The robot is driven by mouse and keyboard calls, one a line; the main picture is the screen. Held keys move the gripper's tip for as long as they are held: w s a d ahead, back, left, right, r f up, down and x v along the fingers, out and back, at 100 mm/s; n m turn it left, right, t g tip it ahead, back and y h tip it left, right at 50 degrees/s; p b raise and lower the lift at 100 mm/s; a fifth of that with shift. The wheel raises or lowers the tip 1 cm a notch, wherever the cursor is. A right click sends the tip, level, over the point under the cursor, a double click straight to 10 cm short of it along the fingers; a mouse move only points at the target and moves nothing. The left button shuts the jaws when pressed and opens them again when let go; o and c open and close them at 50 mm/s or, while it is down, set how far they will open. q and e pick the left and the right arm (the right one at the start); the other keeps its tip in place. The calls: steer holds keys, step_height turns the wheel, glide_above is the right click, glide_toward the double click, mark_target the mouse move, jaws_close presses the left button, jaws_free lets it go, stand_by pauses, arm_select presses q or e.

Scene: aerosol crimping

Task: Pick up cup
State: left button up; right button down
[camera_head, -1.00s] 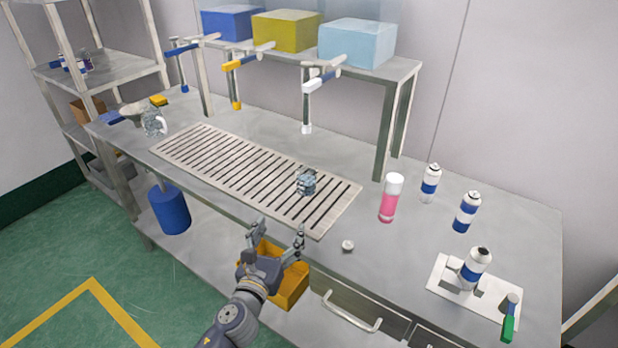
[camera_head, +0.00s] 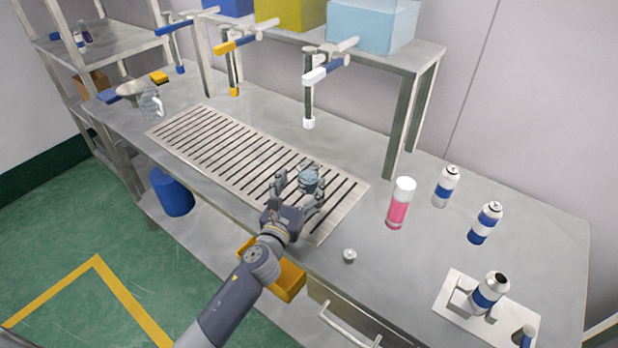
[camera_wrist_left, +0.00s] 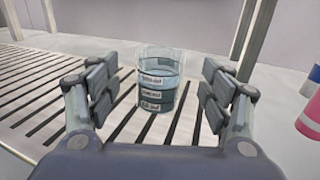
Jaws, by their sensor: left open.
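A small clear cup (camera_head: 310,178) with bluish-grey liquid stands upright on the slatted drain grate (camera_head: 215,143) on the steel bench. In the left wrist view the cup (camera_wrist_left: 158,85) shows stacked label bands and sits between and beyond the two fingers. My left gripper (camera_head: 297,190) is open, low over the grate's right part, with its fingers on either side of the near space in front of the cup. In the left wrist view the open fingers (camera_wrist_left: 158,98) do not touch the cup. My right gripper is not in view.
A pink-filled bottle (camera_head: 399,207) and white-blue cans (camera_head: 445,187) stand to the right. A small metal cap (camera_head: 349,256) lies near the bench's front edge. A dispenser nozzle (camera_head: 309,100) hangs behind the cup. A jug (camera_head: 151,102) stands far left.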

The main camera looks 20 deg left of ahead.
mark_target(312, 164)
arm_select(q)
steer(key=shift+w, duration=0.4)
steer(key=w, duration=0.4)
steer(key=shift+w+d, duration=0.1)
steer(key=shift+w, duration=0.1)
steer(key=shift+w+f, duration=0.1)
steer(key=shift+w, duration=0.35)
steer(key=shift+s, duration=0.1)
steer(key=shift+c, duration=1.1)
steer(key=c, duration=1)
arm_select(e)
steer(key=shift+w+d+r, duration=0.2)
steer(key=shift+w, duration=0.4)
